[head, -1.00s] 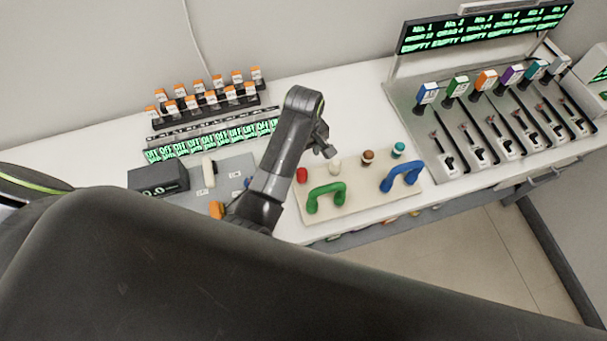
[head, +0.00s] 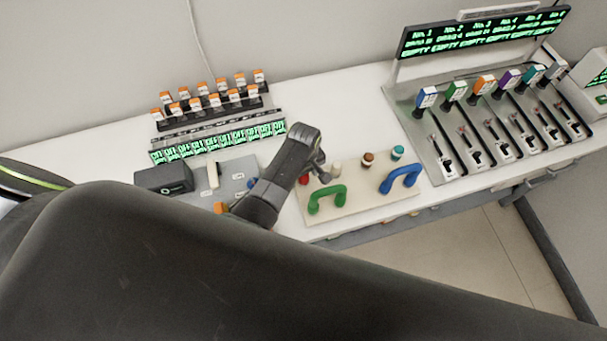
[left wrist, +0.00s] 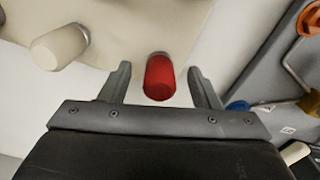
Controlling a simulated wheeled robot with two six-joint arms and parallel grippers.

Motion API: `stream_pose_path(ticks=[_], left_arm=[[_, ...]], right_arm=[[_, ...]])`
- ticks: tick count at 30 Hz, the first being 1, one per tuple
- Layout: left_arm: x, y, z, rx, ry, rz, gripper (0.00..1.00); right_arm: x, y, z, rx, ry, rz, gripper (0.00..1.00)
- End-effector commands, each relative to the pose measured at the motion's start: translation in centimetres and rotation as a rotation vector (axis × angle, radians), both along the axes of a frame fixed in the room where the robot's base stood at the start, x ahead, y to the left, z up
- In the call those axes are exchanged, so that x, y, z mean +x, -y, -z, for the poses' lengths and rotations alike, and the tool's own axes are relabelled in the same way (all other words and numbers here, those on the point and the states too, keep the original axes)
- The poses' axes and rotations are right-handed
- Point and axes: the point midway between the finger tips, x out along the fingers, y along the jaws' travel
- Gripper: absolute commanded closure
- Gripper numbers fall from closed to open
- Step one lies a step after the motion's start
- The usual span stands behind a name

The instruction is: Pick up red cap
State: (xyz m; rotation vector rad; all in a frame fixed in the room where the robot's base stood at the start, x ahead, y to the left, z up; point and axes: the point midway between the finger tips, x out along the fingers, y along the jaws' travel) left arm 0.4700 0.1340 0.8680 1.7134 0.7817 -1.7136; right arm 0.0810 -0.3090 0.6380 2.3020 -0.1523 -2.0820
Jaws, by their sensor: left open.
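The red cap (left wrist: 160,77) stands between the two open fingers of my left gripper (left wrist: 163,82) in the left wrist view, with a gap on either side. In the head view the red cap (head: 304,179) shows only in part, at the left end of a beige board, beside my left gripper (head: 318,173). The left gripper is open and holds nothing. My right gripper is not in view.
The board (head: 350,205) also carries a cream cap (head: 336,167), a brown cap (head: 368,159), a teal cap (head: 397,152), a green handle (head: 327,198) and a blue handle (head: 400,178). A grey panel (left wrist: 270,75) lies close by.

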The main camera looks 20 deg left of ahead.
Motion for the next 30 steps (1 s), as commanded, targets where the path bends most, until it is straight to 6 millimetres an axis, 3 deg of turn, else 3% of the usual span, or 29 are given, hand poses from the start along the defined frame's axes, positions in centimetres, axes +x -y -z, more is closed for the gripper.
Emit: stream_pose_path(ticks=[7,18,30], left_arm=[[0.02,-0.01,0.10,-0.001,0.001,0.000,0.44],[0.02,-0.01,0.07,0.000,0.000,0.000,0.90],[0.43,0.10,-0.41,-0.001,0.001,0.002,0.90]], right_arm=[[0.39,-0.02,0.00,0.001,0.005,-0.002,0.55],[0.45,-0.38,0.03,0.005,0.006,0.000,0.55],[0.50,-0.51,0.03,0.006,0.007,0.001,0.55]])
